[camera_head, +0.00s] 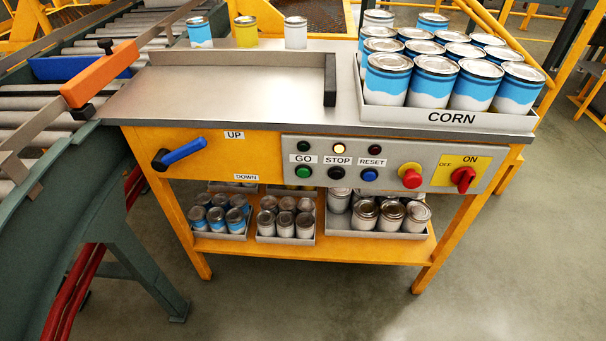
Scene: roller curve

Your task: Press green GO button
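The green GO button (303,172) is on the grey control panel (428,160) on the front of the yellow table, under the GO label (303,159). A dark lamp (303,148) sits above that label. The black STOP button (336,173) and the blue RESET button (369,175) are to its right. The lamp above STOP (339,149) glows yellow; the one above RESET (374,149) looks dark red. Neither of my grippers shows in the head view.
A red mushroom button (410,175) and a red ON/OFF switch (463,179) are at the panel's right. A blue-handled UP/DOWN lever (181,153) sticks out left of the panel. A CORN tray (490,122) of cans stands on the table. A roller conveyor (30,103) is at left.

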